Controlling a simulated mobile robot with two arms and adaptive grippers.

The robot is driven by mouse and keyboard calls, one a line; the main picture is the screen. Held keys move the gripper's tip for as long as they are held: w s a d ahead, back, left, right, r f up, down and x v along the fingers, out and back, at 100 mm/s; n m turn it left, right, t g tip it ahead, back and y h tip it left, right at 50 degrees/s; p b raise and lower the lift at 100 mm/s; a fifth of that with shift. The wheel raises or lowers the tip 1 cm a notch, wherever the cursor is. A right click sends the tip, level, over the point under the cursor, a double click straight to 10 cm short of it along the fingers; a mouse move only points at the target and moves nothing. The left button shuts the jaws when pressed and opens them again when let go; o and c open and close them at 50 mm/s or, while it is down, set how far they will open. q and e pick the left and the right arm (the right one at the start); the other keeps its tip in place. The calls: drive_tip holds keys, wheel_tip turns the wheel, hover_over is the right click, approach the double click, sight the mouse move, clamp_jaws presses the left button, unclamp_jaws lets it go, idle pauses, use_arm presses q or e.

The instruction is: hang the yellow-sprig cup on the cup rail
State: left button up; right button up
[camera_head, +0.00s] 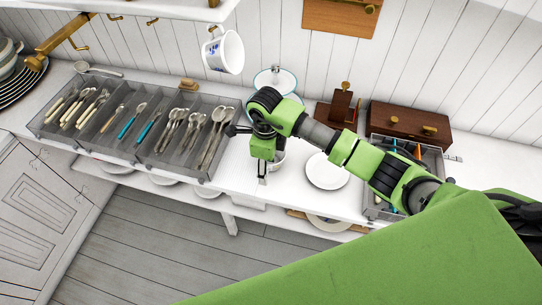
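A white cup with blue decoration (226,54) hangs from a brass hook (212,28) under the upper shelf. Other brass hooks (152,21) along that shelf's underside hang empty. My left gripper is not in view.
Grey cutlery trays (137,157) fill the counter's left. A white plate (326,172) lies right of my gripper, stacked plates (275,79) behind it. A wooden box (408,123) and a grey tray (372,203) stand right. A brass bar (62,35) slopes at upper left.

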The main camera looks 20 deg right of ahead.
drive_tip(key=shift+f, duration=0.3)
clamp_jaws()
drive_tip(key=shift+s, duration=0.1)
drive_tip(key=shift+r+b, duration=0.3)
drive_tip(key=shift+b, duration=0.15)
wheel_tip(320, 180, up, 3)
drive_tip(key=shift+f+b, duration=0.15)
drive_tip(key=shift+b, duration=0.6)
drive_tip(key=s+a+r+b, duration=0.2)
drive_tip(key=s+r, duration=0.7)
drive_tip(key=s, duration=0.4)
drive_tip(key=shift+s+a+r+b, duration=0.25)
drive_tip(key=shift+a+r+b, duration=0.1)
drive_tip(key=shift+a+r, duration=0.05)
